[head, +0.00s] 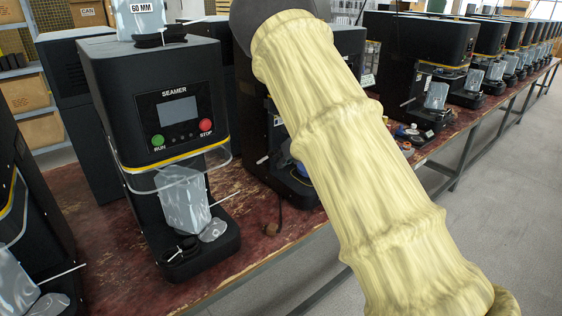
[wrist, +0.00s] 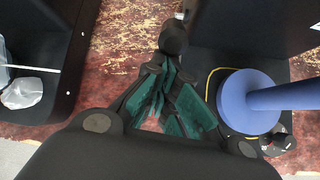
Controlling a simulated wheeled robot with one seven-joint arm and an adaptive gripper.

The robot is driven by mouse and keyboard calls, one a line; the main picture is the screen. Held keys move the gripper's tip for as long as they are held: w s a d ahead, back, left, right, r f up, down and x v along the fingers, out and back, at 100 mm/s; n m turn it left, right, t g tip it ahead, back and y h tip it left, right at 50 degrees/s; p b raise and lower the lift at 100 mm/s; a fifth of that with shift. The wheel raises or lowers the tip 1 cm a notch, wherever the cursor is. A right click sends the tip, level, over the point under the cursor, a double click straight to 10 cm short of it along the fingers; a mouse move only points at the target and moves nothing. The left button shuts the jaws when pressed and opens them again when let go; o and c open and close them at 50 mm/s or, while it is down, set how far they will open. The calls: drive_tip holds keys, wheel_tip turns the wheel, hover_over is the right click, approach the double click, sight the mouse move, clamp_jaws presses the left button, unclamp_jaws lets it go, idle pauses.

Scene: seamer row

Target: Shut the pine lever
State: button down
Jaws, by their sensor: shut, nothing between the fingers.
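I cannot pick out a pine lever for certain in either view. My gripper (wrist: 167,92) shows in the wrist view, shut and empty, with green pads on its black fingers. A dark rounded knob (wrist: 172,38) shows just beyond the fingertips, over the red-brown bench top; I cannot tell whether they touch or what it belongs to. In the head view my pale yellow sleeved arm covers much of the second seamer, and my gripper is hidden. A small brown knob (head: 270,229) shows on the bench between the two nearest seamers.
A blue round-based piece (wrist: 247,101) stands right of my gripper in the wrist view. More seamers line the worn red bench (head: 95,205). Grey floor (head: 500,200) is open at right.

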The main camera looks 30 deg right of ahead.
drive_tip(key=s+d, duration=0.4)
drive_tip(key=s, duration=0.8)
drive_tip(key=shift+r, duration=0.4)
